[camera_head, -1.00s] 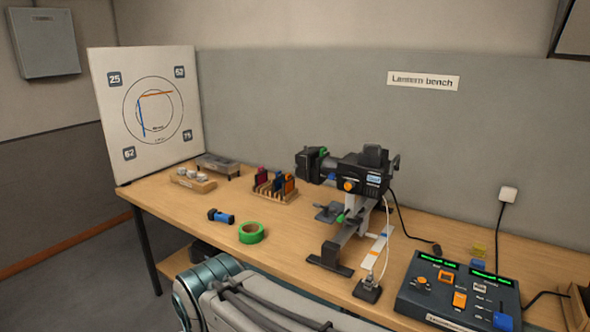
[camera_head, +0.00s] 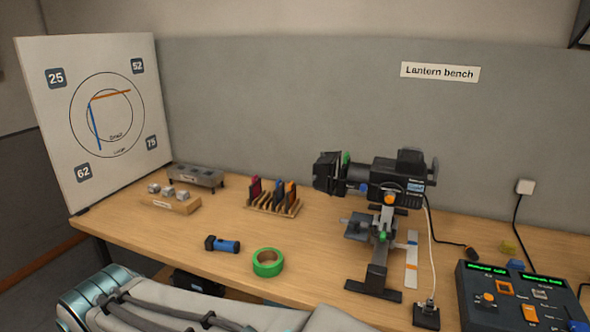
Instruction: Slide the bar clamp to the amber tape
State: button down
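A black stage lantern (camera_head: 395,175) stands on a dark stand on the bench, its front end facing left. Below it, a grey clamp-like part with a green knob (camera_head: 383,237) sits on the stand; it looks like the bar clamp, though its edges are hard to make out. A white strip (camera_head: 411,254) lies just right of the stand. It carries an amber tape mark (camera_head: 411,267) towards its near end and a blue mark towards its far end. The clamp-like part is left of the strip, nearer the blue mark's level. My gripper is out of view.
A control desk (camera_head: 515,295) is at the right and a cable box (camera_head: 426,316) at the front edge. Green tape (camera_head: 267,262), a blue torch (camera_head: 222,245) and a filter rack (camera_head: 272,198) stand left. My arm crosses the lower left.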

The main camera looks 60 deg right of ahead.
aim_at(361, 235)
jog(key=z, duration=0.5)
jog(key=i, duration=0.9)
jog(key=z, duration=1.45)
jog(key=i, duration=0.4)
jog(key=z, duration=0.3)
